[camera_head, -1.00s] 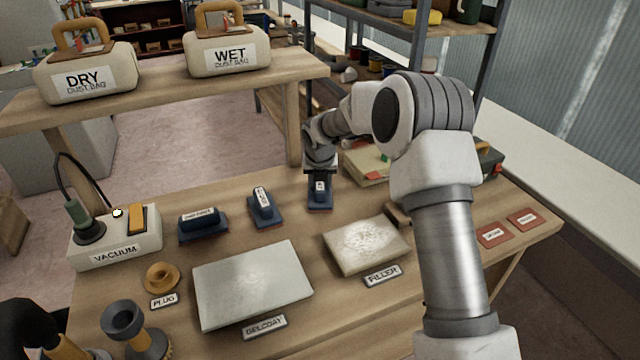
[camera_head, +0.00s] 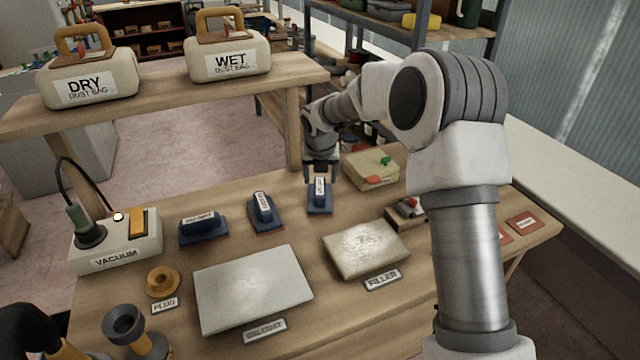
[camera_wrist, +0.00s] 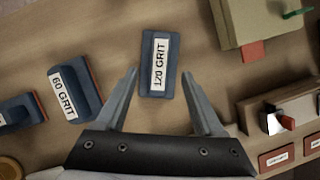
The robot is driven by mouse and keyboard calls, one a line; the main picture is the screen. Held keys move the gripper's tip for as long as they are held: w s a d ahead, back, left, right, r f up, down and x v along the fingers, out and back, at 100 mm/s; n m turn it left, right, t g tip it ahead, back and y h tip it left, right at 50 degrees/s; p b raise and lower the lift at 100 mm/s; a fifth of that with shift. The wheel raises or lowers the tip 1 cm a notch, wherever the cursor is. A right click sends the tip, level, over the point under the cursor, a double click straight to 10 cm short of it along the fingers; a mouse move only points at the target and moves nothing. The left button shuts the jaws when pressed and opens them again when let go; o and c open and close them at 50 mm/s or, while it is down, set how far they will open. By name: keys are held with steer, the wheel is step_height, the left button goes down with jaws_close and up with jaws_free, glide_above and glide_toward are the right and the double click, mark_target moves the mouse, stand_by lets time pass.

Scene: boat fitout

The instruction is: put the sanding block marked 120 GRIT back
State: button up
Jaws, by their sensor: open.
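The blue sanding block marked 120 GRIT (camera_wrist: 147,65) lies on the bench, its label readable in the wrist view. In the head view it is the rightmost of the blue blocks (camera_head: 319,201). My gripper (camera_wrist: 163,85) is open, its fingers spread to either side of the block's near end in the wrist view. In the head view my gripper (camera_head: 321,172) is just above and behind the block, apart from it and empty. The block marked 60 GRIT (camera_wrist: 74,95) lies to its left, and another blue block (camera_head: 202,227) lies further left.
A gelcoat panel (camera_head: 253,289) and a filler panel (camera_head: 366,249) lie in front. The vacuum box (camera_head: 115,240) stands at left. A pale box (camera_head: 371,171) and a small holder (camera_head: 405,214) are at right. DRY (camera_head: 88,80) and WET (camera_head: 228,57) dust bags stand on the rear shelf.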

steer(key=s+d+r+m+h, duration=0.1)
steer(key=s+d+r+m, duration=0.4)
steer(key=s+r+m, duration=0.4)
steer(key=s+d+r+m, duration=0.4)
steer(key=s+r+m, duration=0.4)
steer(key=s+r, duration=0.25)
steer(key=s+d+f+m, duration=0.1)
steer(key=s+d+m, duration=0.1)
steer(key=s+m, duration=0.7)
steer(key=s+d+m+t+y, duration=0.1)
steer(key=s+d+m, duration=0.1)
steer(key=s+m, duration=0.8)
steer(key=shift+s+d+f, duration=0.25)
steer(key=shift+s+f, duration=0.15)
steer(key=shift+s, duration=0.25)
